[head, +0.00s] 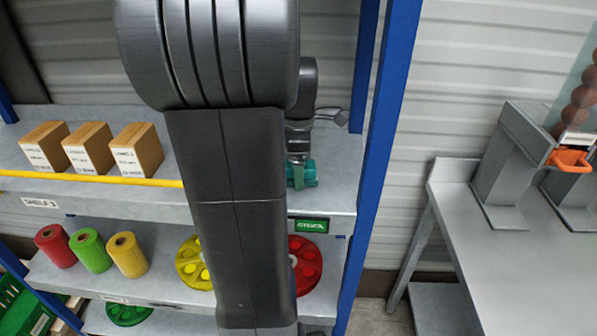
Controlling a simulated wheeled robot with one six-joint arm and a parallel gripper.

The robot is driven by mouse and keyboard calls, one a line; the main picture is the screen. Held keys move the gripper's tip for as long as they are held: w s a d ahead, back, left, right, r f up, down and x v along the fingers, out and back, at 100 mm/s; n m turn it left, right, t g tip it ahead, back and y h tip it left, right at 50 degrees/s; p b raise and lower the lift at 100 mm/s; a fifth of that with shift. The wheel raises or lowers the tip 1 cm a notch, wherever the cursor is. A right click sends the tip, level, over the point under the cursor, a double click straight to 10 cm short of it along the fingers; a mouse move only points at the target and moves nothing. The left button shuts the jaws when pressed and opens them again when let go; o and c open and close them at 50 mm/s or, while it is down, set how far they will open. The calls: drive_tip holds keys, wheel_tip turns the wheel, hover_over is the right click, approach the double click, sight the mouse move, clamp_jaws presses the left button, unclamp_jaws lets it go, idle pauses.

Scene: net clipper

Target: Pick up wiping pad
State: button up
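My arm fills the middle of the head view and hides much of the shelf. The end of my arm, with my gripper (299,150), shows only in part behind the large dark link, above the right part of the upper shelf. Its fingers cannot be made out. A small teal object (303,174) shows right below it, partly hidden by my arm; I cannot tell whether they touch. A small grey piece (334,117) shows to the right of my wrist. No wiping pad can be clearly identified.
The upper shelf (335,195) holds three cardboard boxes (90,148) at left, behind a yellow rail (95,180). Coloured rolls (91,251), a yellow disc (190,265) and a red disc (308,265) are lower. A blue post (383,130) stands right, then a grey table (500,255).

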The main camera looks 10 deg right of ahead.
drive_tip(key=c, duration=1.1)
drive_tip(key=shift+r, duration=0.1)
wheel_tip(320, 180, up, 10)
drive_tip(key=shift+b, duration=0.3)
drive_tip(key=o, duration=0.3)
drive_tip(key=shift+c, duration=0.9)
